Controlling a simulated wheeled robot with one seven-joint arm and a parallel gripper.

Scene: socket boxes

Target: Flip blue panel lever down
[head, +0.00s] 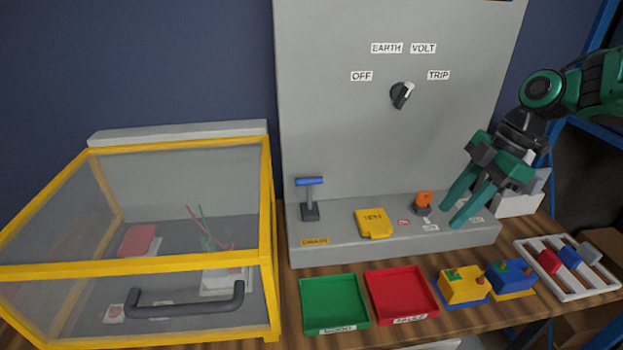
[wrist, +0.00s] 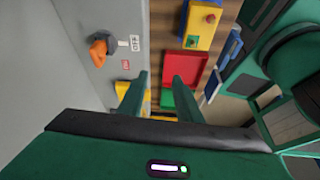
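The blue panel lever (head: 309,182) stands upright on the left end of the grey panel's ledge. It has a blue crossbar on a dark stem and base. My gripper (head: 449,217) is far to its right, over the right end of the ledge, with its green fingers pointing down and left. The fingers are apart with nothing between them, as the wrist view (wrist: 160,68) also shows. The blue lever does not show in the wrist view.
An orange switch (head: 424,201) stands just left of my gripper, and a yellow block (head: 374,223) lies between it and the lever. Green (head: 333,301) and red (head: 401,294) trays sit in front. A yellow-framed glass case (head: 140,264) stands left of the lever.

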